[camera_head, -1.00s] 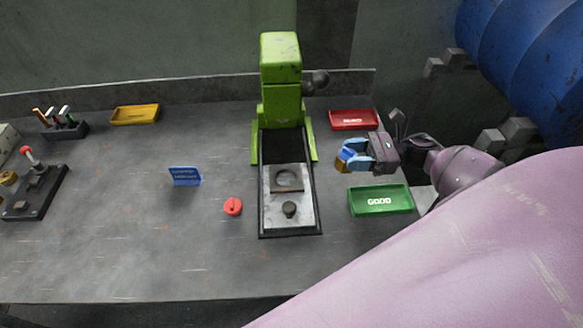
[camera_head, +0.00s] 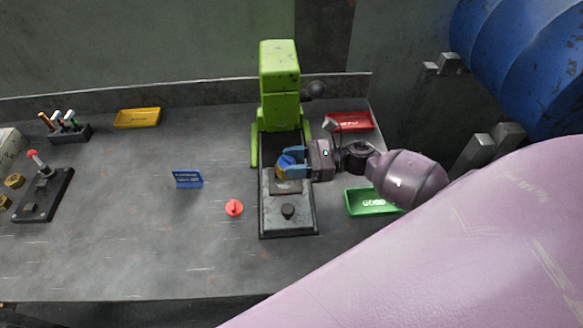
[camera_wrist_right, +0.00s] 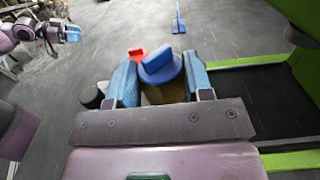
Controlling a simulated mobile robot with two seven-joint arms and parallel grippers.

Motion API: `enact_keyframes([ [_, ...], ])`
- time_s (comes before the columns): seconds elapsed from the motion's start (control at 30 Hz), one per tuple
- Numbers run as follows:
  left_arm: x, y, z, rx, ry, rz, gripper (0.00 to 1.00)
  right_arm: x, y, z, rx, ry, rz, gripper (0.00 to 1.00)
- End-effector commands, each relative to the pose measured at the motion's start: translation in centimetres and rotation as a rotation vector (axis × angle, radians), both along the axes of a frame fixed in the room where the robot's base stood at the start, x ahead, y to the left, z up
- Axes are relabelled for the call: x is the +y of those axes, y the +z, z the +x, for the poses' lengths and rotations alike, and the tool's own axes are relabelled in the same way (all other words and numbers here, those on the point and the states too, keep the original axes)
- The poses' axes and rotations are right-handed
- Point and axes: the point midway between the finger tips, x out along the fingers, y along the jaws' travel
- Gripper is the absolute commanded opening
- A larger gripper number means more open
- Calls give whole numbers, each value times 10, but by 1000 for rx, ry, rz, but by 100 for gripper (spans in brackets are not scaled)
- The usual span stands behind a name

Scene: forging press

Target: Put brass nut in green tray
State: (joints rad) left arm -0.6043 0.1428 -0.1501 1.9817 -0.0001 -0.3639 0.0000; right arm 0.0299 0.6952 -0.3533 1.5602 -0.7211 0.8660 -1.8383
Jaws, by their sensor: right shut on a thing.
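Brass nuts (camera_head: 14,181) lie at the far left of the table in the head view, beside a dark lever base. The green tray (camera_head: 352,205), marked GOOD, is right of the press and partly covered by my right arm. My right gripper (camera_head: 287,163) is over the press bed, left of the tray. It is shut on a blue-topped piece with a brass-coloured body (camera_wrist_right: 160,68), seen between its blue fingers in the right wrist view. My left gripper (camera_wrist_right: 72,33) shows small at that view's upper left; its opening is unclear.
The green press (camera_head: 280,75) stands mid-table with a metal bed (camera_head: 300,215) in front. A red tray (camera_head: 352,121) is behind my right gripper, a yellow tray (camera_head: 137,118) at the back left. A red knob (camera_head: 234,208) and blue sign (camera_head: 187,179) stand left of the press.

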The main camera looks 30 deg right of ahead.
Motion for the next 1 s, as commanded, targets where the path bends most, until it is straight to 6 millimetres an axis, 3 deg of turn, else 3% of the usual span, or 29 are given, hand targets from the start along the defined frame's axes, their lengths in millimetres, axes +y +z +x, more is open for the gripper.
enact_keyframes([
  [0.4, 0, 1, -1, 3, 0, 0, 43, 4, -29, 2, 0, -1, 2, 7],
  [0.87, 0, -5, -2, 6, 2, -1, 43, 4, -34, 2, -2, 1, 1, 7],
  [0.9, 0, -3, -2, 7, 2, -1, 43, 4, -34, 2, 0, 0, 0, 53],
  [1.0, 0, -3, -2, 7, 2, -1, 43, 4, -33, 2, 0, 0, 0, 68],
])
